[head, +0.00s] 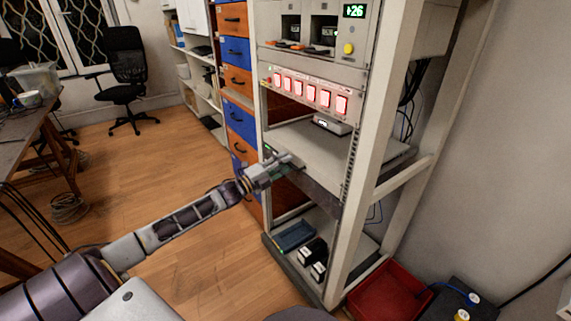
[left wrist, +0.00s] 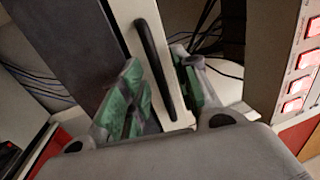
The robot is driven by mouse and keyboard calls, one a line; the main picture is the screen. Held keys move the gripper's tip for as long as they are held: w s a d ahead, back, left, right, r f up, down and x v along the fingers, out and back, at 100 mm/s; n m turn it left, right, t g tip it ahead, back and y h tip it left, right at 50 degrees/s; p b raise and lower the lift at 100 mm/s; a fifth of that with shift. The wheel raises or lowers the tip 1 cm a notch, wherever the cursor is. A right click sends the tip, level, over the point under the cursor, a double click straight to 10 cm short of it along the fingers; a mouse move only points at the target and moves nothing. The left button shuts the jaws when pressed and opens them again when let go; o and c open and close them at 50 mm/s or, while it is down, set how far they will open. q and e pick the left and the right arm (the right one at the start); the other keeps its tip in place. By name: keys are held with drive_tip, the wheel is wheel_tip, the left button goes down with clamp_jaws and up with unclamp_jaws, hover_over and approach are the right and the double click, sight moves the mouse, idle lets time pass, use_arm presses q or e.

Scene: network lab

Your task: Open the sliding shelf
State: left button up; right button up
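The sliding shelf (head: 312,147) is a pale flat shelf in the middle of the white rack, with a dark front face. A slim black handle (left wrist: 154,58) on a pale strip shows in the left wrist view. My left gripper (head: 285,161) is at the shelf's front edge, near its left end. In the left wrist view its two green-padded fingers (left wrist: 162,84) are apart, one on each side of the handle. I see a gap between the pads and the handle; contact is not clear. In the head view the gripper hides the handle. My right gripper is out of view.
Red-lit switches (head: 308,92) sit on a panel above the shelf. A small device (head: 331,124) stands at the back of the shelf. A red bin (head: 388,292) stands right of the rack. The wooden floor (head: 150,180) is open at left.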

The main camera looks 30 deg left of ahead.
use_arm(q)
drive_tip(key=shift+w+d+r, duration=0.1)
drive_tip(key=shift+w+d, duration=0.05)
drive_tip(key=shift+w, duration=0.25)
clamp_jaws()
idle(0.4)
